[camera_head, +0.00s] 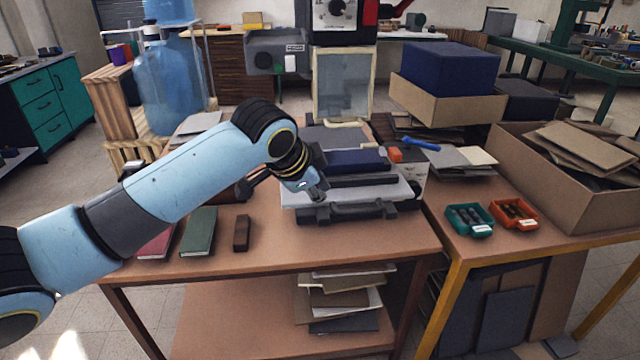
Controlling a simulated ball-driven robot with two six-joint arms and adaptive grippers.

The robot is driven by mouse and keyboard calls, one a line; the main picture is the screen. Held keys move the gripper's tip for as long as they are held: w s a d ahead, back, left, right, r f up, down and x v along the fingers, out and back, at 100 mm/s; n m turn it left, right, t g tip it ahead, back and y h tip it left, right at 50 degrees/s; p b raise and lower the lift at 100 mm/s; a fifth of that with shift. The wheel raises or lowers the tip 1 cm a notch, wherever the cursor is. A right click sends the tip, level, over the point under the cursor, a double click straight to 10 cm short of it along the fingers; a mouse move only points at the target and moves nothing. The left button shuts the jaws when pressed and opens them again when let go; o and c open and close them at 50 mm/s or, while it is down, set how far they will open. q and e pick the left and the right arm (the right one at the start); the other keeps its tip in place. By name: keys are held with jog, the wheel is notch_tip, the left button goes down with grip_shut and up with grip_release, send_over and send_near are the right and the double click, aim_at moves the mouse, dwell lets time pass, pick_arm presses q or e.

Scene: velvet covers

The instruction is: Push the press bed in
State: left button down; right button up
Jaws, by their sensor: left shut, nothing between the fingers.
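The press bed (385,193) is a pale grey plate on the wooden table, with a dark handle bar (350,211) along its front edge. A dark blue block (352,160) and a dark strip lie on top of it. My left arm reaches in from the left. My left gripper (318,193) is shut and empty, at the front left part of the bed. I cannot tell whether it touches the bed, and it hides part of the plate's left side. My right gripper is not in view.
A green book (199,232), a red book (157,243) and a small brown block (241,233) lie left of the bed. Teal (470,220) and orange (513,213) bins and a cardboard box (560,180) stand on the right table. The front table strip is clear.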

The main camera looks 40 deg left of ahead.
pick_arm(q)
jog(key=x, duration=0.3)
jog(key=shift+w+a, duration=0.2)
jog(key=shift+a, duration=0.05)
jog(key=shift+w+a, duration=0.9)
jog(key=shift+a, duration=0.25)
jog(key=shift+w+a, duration=0.15)
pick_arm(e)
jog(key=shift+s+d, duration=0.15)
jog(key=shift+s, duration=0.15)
